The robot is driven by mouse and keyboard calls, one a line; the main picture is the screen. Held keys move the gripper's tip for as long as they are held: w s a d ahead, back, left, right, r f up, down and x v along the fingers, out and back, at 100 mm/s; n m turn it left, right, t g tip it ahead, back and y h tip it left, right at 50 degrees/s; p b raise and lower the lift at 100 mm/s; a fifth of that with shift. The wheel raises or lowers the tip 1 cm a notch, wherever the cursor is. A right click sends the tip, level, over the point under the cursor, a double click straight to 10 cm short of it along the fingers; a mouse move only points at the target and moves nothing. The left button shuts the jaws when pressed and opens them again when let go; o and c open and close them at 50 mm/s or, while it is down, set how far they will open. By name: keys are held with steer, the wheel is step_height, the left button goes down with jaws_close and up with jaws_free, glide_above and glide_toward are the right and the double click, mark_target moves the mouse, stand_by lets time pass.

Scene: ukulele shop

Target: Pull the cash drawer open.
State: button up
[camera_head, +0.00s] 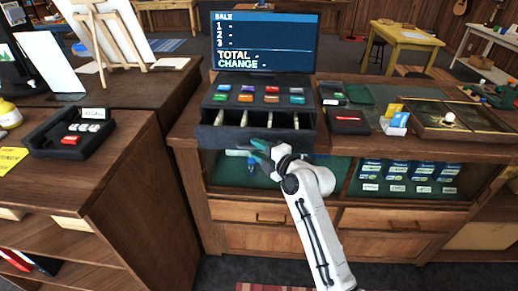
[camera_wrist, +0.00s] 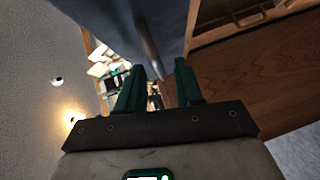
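The dark cash drawer (camera_head: 208,135) sits under the register's key panel (camera_head: 262,95) on the wooden counter. It stands out from the register, so its light dividers and compartments show from above. My gripper (camera_head: 262,153) is at the lower middle of the drawer front. In the wrist view, my gripper (camera_wrist: 159,75) has its two green fingers apart. A grey bar (camera_wrist: 148,45), seemingly the drawer's handle, runs from the drawer front (camera_wrist: 115,15) into the space between the fingertips. I see gaps beside the bar; contact cannot be made out.
A screen (camera_head: 265,42) stands behind the register. A card terminal (camera_head: 72,135) is on the left counter.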

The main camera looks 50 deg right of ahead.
steer(key=shift+c, duration=0.3)
jaws_close()
steer(key=shift+f, duration=0.1)
stand_by(1.0)
